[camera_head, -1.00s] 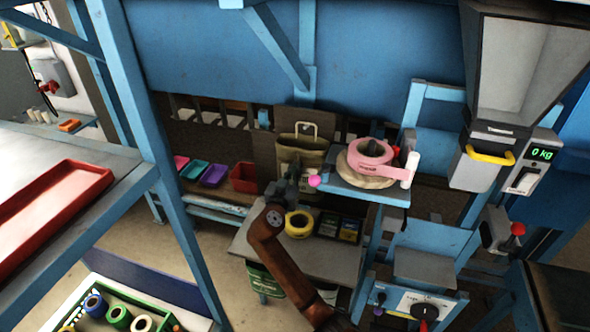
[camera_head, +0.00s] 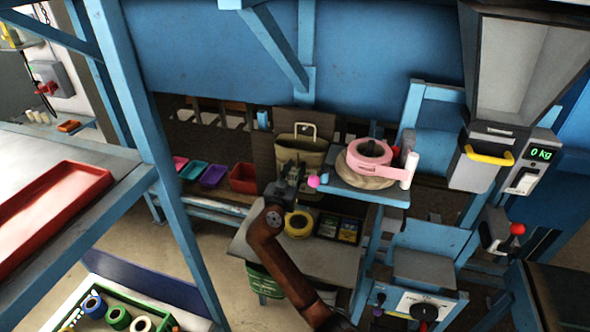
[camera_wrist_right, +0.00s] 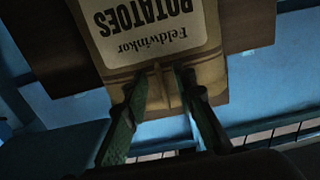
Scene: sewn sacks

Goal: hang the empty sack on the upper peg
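The tan sack (camera_head: 297,157) hangs or stands upright against a brown board, with a pale square loop at its top. My right gripper (camera_head: 290,178) is in front of the sack in the head view. In the wrist view its two fingers are apart over the sack's hemmed edge, with a narrow upright strip of cloth showing between them. Whether they touch it is unclear. I cannot make out the upper peg. My left gripper is not in view.
A blue stand (camera_head: 365,194) to the right of my gripper bears a pink ring (camera_head: 371,172) on a tan roll. A yellow ring (camera_head: 298,224) lies on a grey table (camera_head: 330,268) below. Coloured bins and a red bin (camera_head: 243,178) stand left of the sack.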

